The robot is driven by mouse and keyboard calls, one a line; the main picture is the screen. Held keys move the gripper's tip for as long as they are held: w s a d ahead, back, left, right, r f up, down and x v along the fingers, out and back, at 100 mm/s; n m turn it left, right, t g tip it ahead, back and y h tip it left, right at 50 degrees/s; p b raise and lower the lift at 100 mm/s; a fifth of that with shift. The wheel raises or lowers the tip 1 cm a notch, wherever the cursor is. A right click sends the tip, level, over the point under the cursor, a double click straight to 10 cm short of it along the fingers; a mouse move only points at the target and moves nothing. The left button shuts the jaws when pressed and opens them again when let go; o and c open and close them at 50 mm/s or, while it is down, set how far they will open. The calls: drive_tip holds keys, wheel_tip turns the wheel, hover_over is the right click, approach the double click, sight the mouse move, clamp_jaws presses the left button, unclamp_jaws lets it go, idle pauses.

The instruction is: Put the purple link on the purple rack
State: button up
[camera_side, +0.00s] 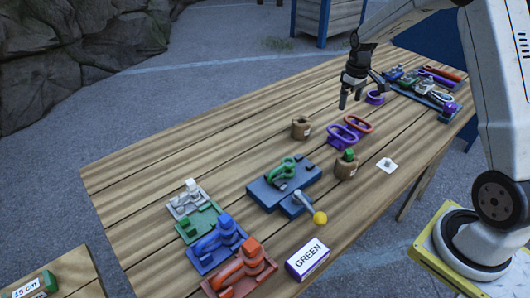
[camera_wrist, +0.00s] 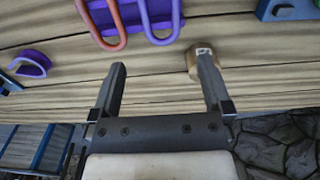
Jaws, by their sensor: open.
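A purple oval link (camera_side: 342,135) lies near the middle of the table, beside a red-orange oval link (camera_side: 358,123). In the wrist view the purple link (camera_wrist: 160,40) and the orange link (camera_wrist: 108,46) show at the top, cut by the frame edge, with more purple between them. A separate purple ring-shaped piece (camera_side: 375,98) sits farther back; it also shows in the wrist view (camera_wrist: 32,62). I cannot tell for sure which purple piece is the rack. My gripper (camera_side: 350,104) is open and empty above the table; its fingers (camera_wrist: 162,80) are apart.
A wooden cup (camera_side: 300,128) stands near the links, and another (camera_side: 345,168) holds something green. A blue board (camera_side: 275,187) carries a green piece. White, green, blue and red racks (camera_side: 240,272) line the near left. A tool tray (camera_side: 425,97) lies at the back right.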

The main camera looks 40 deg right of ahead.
drive_tip(key=shift+r, duration=0.35)
drive_tip(key=shift+a, duration=0.1)
idle(0.3)
drive_tip(key=s+a+t, duration=0.1)
drive_tip(key=s+a, duration=0.7)
drive_tip(key=a, duration=0.3)
drive_tip(key=s+a+t, duration=0.1)
drive_tip(key=s+a, duration=0.6)
drive_tip(key=a, duration=0.4)
drive_tip(key=shift+s+a+r, duration=0.15)
drive_tip(key=shift+s+r, duration=0.05)
drive_tip(key=shift+s, duration=0.15)
